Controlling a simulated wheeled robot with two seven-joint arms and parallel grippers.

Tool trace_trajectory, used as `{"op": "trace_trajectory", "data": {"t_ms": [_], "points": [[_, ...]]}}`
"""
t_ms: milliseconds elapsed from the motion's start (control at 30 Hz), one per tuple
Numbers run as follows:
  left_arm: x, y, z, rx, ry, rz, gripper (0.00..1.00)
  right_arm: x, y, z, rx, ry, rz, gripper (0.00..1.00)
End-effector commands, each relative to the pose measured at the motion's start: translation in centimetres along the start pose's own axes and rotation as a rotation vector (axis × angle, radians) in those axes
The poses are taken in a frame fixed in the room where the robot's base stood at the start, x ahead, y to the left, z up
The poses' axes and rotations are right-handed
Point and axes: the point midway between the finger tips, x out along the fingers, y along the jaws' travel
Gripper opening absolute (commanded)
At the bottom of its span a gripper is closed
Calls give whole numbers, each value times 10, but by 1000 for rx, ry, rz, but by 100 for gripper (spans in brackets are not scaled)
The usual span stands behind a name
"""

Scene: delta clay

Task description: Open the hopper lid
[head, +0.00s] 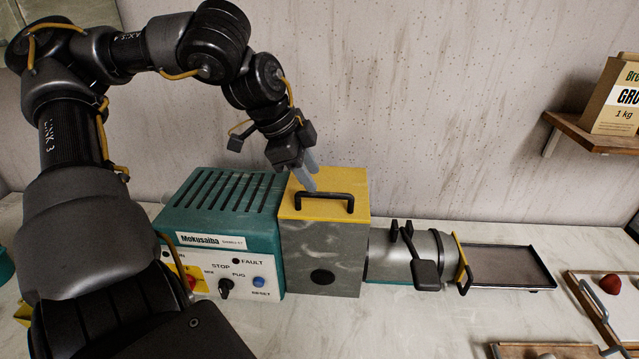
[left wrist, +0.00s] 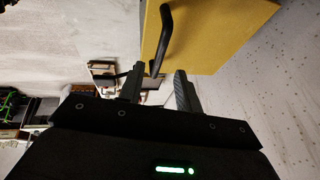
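The yellow hopper lid (head: 340,182) lies flat on top of the grey hopper (head: 322,245), closed. A black bar handle (head: 325,196) stands along its front edge. My left gripper (head: 309,178) points down over the lid, its fingertips close to the left part of the handle. In the left wrist view the gripper (left wrist: 158,74) is open, and the end of the black handle (left wrist: 163,40) shows at the gap between its two fingers. The yellow lid (left wrist: 215,32) fills the upper right there. I cannot tell whether the fingers touch the handle. My right gripper is out of view.
The teal control box (head: 225,210) with switches joins the hopper on the left. A metal barrel (head: 415,258) with a black lever and a dark tray (head: 508,265) extend right. A wall shelf (head: 590,136) holds a paper bag (head: 617,95). The wall stands close behind.

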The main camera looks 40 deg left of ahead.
Motion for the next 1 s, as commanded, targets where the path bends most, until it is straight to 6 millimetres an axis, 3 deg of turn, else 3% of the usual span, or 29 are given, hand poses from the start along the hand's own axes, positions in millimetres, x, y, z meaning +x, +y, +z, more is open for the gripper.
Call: {"op": "trace_trajectory", "data": {"t_ms": [300,700,1000], "points": [[37,0,0,-1,0,2,34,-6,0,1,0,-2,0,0],[43,0,0,-1,2,-1,34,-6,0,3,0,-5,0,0],[43,0,0,-1,1,-1,0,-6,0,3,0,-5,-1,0]]}}
